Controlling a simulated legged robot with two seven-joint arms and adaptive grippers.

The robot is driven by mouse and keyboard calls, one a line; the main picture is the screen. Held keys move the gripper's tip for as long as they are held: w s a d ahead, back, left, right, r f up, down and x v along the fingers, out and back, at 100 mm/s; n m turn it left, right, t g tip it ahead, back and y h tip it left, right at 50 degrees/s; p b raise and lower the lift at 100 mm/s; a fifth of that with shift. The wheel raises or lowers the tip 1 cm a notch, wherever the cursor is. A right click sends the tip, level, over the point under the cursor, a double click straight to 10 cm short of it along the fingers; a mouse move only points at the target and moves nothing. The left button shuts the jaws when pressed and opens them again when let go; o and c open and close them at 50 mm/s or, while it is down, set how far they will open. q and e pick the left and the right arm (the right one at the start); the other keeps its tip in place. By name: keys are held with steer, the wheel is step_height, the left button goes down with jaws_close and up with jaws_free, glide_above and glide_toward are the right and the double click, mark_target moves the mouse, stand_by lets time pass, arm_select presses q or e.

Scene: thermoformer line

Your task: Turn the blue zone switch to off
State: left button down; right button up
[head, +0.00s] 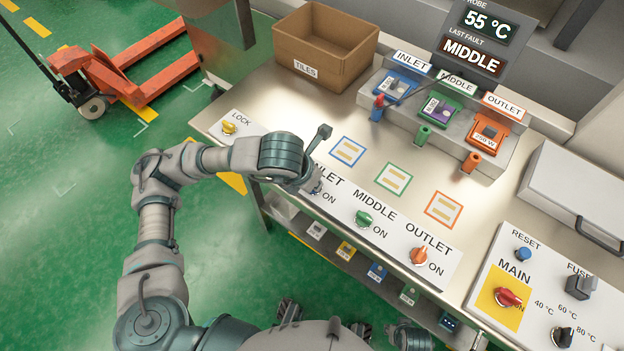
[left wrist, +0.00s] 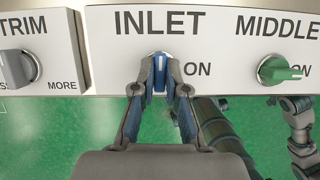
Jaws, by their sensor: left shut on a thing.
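The blue zone switch is the knob under the INLET label; in the left wrist view the blue knob (left wrist: 159,74) stands with its white mark upright, and the word ON is to its right. My left gripper (left wrist: 160,84) is shut on this knob, one finger on each side. In the head view my left gripper (head: 313,186) reaches the INLET spot from the left and hides most of the knob.
The green MIDDLE knob (head: 363,218) and orange OUTLET knob (head: 419,255) sit to the right on the same panel. A grey TRIM knob (left wrist: 17,68) is to the left. The red MAIN switch (head: 508,298) is farther right. The display (head: 473,45) reads 55 °C, last fault MIDDLE.

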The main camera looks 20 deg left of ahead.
arm_select(q)
steer(key=shift+w+r+n, duration=0.15)
steer(key=shift+n, duration=0.15)
steer(key=c, duration=1.2)
jaws_free()
steer(key=v, duration=1.1)
steer(key=shift+s+r, duration=0.25)
